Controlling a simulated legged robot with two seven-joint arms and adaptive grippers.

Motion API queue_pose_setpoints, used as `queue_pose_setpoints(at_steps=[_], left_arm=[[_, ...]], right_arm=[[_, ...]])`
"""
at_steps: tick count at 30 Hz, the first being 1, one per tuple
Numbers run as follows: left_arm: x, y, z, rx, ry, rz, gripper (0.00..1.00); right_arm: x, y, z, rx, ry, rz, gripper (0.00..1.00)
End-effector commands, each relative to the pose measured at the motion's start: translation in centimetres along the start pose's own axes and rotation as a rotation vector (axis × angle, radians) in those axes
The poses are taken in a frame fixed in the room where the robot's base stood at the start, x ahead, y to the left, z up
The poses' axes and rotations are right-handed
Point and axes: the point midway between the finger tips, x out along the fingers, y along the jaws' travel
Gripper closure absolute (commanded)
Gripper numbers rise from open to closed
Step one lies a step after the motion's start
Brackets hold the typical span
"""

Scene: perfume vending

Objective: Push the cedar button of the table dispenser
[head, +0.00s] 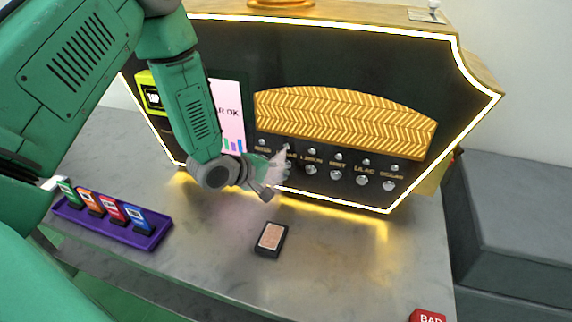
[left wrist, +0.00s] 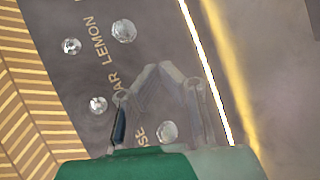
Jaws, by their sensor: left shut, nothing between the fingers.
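The black table dispenser (head: 440,120) has a gold herringbone panel (head: 345,120). Below it is a row of labels with a small silver knob above each and a larger one below. The cedar label (left wrist: 118,80) shows only its last letters in the left wrist view, with its small knob (left wrist: 98,105) beside it. My left gripper (head: 284,158) is shut and empty, its fingertips in front of the cedar column. In the left wrist view, the fingertips (left wrist: 166,70) hide where the larger cedar knob would be; contact cannot be told. My right gripper is out of view.
A dark block with a pinkish top (head: 271,238) lies on the grey table (head: 340,270) in front of the dispenser. A purple tray (head: 110,226) with several coloured cards stands left. A red BAD box (head: 427,316) is at front right. Faint haze hangs near my gripper.

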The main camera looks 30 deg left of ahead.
Motion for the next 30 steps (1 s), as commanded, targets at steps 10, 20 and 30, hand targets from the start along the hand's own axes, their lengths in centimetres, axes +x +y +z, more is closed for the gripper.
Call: queue_pose_setpoints(at_steps=[10,20,30], left_arm=[[-0.4,-0.3,0.3,-0.001,-0.001,-0.001,1.0],[-2.7,-1.9,1.9,-0.002,-0.001,-0.002,1.0],[-3.5,-2.6,2.5,0.0,0.0,0.0,1.0]], right_arm=[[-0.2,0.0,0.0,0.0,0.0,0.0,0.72],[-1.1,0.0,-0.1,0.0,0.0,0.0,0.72],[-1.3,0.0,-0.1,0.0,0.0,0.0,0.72]])
